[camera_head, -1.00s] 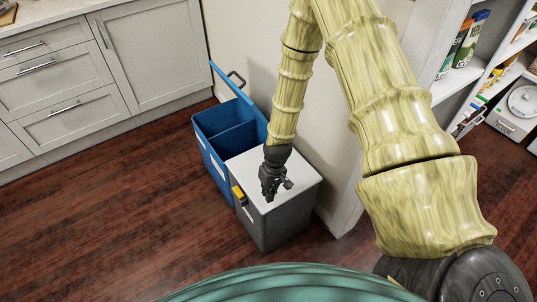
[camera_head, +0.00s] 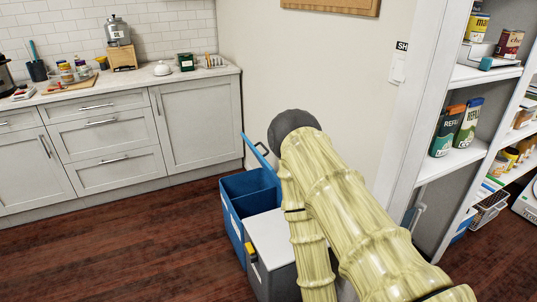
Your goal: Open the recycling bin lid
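A blue bin (camera_head: 234,226) stands on the floor by the wall, open at the top. Its blue lid (camera_head: 256,150) stands raised at the back, seen nearly edge-on and partly hidden by my arm. Beside it, nearer me, is a grey bin (camera_head: 262,284) with a flat white lid (camera_head: 268,236) lying shut and a yellow latch (camera_head: 250,252) on its front. My arm covers the right part of both bins. My gripper does not show; it is hidden behind the arm or outside the picture.
Grey cabinets (camera_head: 110,145) with a counter (camera_head: 80,92) holding kitchen items run along the back left. A white shelf unit (camera_head: 455,160) with containers stands on the right. The dark wooden floor (camera_head: 130,250) at left is clear.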

